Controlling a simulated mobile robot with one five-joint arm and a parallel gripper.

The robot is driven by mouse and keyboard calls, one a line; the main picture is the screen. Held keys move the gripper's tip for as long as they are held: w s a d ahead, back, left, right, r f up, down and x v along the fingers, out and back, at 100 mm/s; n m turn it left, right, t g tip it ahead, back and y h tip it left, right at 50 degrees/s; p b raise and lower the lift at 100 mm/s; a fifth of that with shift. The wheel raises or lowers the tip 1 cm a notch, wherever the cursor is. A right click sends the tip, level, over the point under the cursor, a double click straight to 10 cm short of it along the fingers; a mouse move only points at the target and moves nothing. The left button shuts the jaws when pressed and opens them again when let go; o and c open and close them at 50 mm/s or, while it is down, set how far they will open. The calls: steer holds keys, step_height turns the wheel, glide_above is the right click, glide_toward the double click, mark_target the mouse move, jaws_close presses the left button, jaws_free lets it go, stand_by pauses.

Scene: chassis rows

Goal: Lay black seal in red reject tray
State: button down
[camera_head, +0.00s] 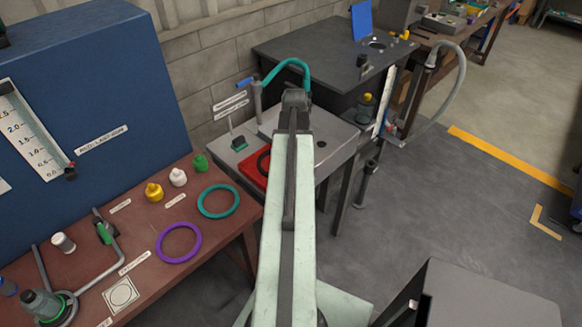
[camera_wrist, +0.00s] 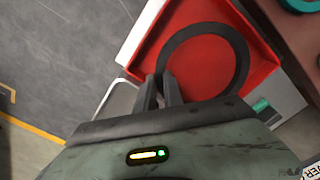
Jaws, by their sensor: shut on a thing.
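The black seal (camera_wrist: 243,62) is a flat ring, seen in the wrist view within the outline of the red reject tray (camera_wrist: 203,66). My gripper (camera_wrist: 168,80) is shut on the near left edge of the ring. Whether the seal touches the tray floor or hangs just above it, I cannot tell. In the head view, the red tray (camera_head: 251,173) sits on a grey stand, partly hidden by my arm. My gripper's tips are hidden behind my arm there.
Left of the tray, a brown bench holds a teal ring (camera_head: 218,214), a purple ring (camera_head: 179,257) and green, white and yellow (camera_head: 154,192) capped pieces. A teal hose (camera_head: 288,66) arches behind the tray. A dark table (camera_head: 330,50) stands beyond; floor at right is open.

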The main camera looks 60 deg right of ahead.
steer(key=shift+w+a, duration=0.25)
steer(key=shift+w, duration=0.05)
steer(key=f+b, duration=0.4)
steer(key=shift+w+a+f, duration=0.1)
steer(key=shift+w+a, duration=0.05)
steer(key=shift+w, duration=0.05)
steer(key=shift+r, duration=0.3)
steer(key=shift+f, duration=0.2)
steer(key=c, duration=1.5)
jaws_free()
step_height(320, 180, up, 12)
steer(key=p, duration=1.2)
steer(key=shift+r, duration=0.2)
